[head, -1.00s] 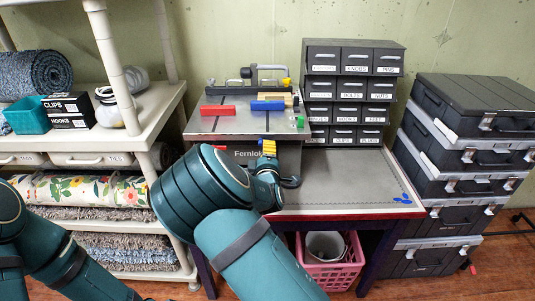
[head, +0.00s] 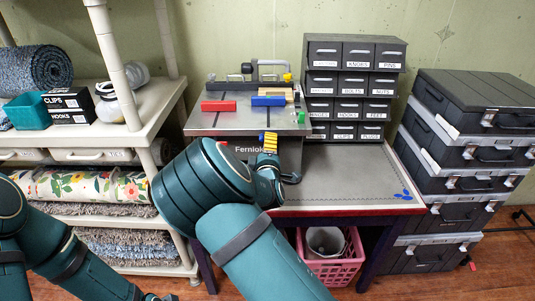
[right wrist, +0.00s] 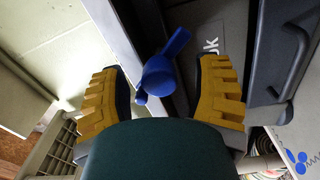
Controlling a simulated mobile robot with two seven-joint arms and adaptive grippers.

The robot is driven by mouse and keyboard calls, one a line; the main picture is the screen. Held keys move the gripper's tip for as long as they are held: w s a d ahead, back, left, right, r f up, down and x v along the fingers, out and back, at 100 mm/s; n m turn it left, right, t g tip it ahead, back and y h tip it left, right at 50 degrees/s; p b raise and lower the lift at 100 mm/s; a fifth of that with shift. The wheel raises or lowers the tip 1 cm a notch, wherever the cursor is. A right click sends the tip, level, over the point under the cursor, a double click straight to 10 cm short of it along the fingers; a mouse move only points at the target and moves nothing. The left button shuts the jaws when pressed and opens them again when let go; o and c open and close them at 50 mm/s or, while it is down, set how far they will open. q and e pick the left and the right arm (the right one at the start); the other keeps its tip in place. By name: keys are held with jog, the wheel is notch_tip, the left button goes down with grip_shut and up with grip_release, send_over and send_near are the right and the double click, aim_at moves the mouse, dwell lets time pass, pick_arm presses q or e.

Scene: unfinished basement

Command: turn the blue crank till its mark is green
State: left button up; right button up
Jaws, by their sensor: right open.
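The blue crank (right wrist: 160,75) shows in the right wrist view, on the dark front of the machine beside partly visible lettering. My right gripper (right wrist: 165,90) is open, with one yellow ribbed finger on each side of the crank and gaps between. In the head view my right gripper (head: 268,140) is at the front of the machine (head: 204,122), just right of its name lettering. There the gripper and arm mostly hide the crank. I cannot see the crank's mark or its colour.
A red block (head: 219,105) and a blue block (head: 268,101) lie on the machine's top. Stacked black cases (head: 470,140) stand right; a shelf (head: 150,110) stands left.

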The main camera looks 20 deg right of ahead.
jog(key=v, duration=1.1)
jog(key=shift+s, duration=0.35)
jog(key=shift+a, duration=0.1)
jog(key=s+d+f+m+g+y, duration=0.1)
jog(key=s+f+m+g, duration=0.35)
jog(key=f, duration=0.65)
jog(key=s+d+f+m+g+y, duration=0.1)
jog(key=s+f+m+g, duration=0.3)
jog(key=f, duration=0.6)
jog(key=s+a+f+m+g+y, duration=0.4)
jog(key=s+a+m+g+y, duration=0.2)
jog(key=s, duration=0.7)
jog(key=shift+s+a+f+g+y, duration=0.2)
jog(key=shift+s+a+g+y, duration=0.25)
jog(key=shift+a, duration=0.75)
jog(key=shift+w, duration=0.15)
